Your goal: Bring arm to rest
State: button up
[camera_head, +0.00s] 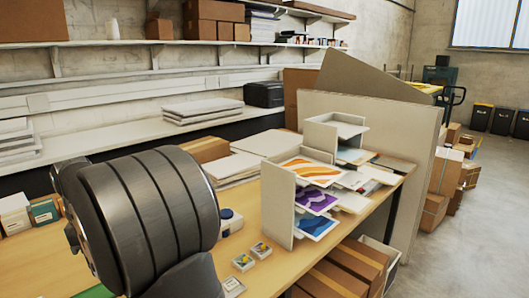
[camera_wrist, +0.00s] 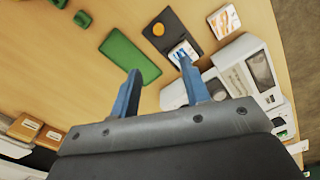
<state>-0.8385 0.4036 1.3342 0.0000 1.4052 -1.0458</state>
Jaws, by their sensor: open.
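My gripper (camera_wrist: 160,88) shows in the wrist view with its two blue fingers spread apart. Nothing is between the fingers. It is above the wooden table (camera_wrist: 85,75), with a green mat (camera_wrist: 130,57) beyond its left fingertip and a white machine (camera_wrist: 245,68), perhaps the laminator, to its right. In the head view my dark arm covers the left front of the wooden table (camera_head: 235,265). My gripper is not seen there.
Small boxes (camera_wrist: 30,127) are at the lower left. In the head view, a sorter with colourful prints (camera_head: 316,200) stands right of my arm. Cardboard boxes (camera_head: 345,275) are below.

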notch_tip(320, 180, down, 16)
jog(key=shift+r, duration=0.15)
jog(key=s+a, duration=0.8)
jog(key=shift+a+r, duration=0.1)
jog(key=shift+r, duration=0.3)
jog(key=d+r+m, duration=0.1)
jog(key=r+m, duration=0.1)
jog(key=r, duration=0.8)
jog(key=d+r+m+y, duration=0.1)
jog(key=d+r+m, duration=0.1)
jog(key=r, duration=0.8)
jog(key=shift+d+r+m+g+y, duration=0.3)
jog(key=shift+m+g, duration=0.1)
jog(key=shift+m, duration=0.2)
jog(key=shift+f, duration=0.1)
jog(key=a+f+n, duration=0.1)
jog(key=f, duration=0.4)
jog(key=a+f+n+h, duration=0.1)
jog(key=f+n, duration=0.1)
jog(key=f, duration=0.4)
jog(key=a+f+n, duration=0.1)
jog(key=f+n, duration=0.1)
jog(key=f, duration=0.4)
jog(key=shift+a+f+t+h, duration=0.2)
jog(key=shift+t+h, duration=0.1)
jog(key=shift+t, duration=0.1)
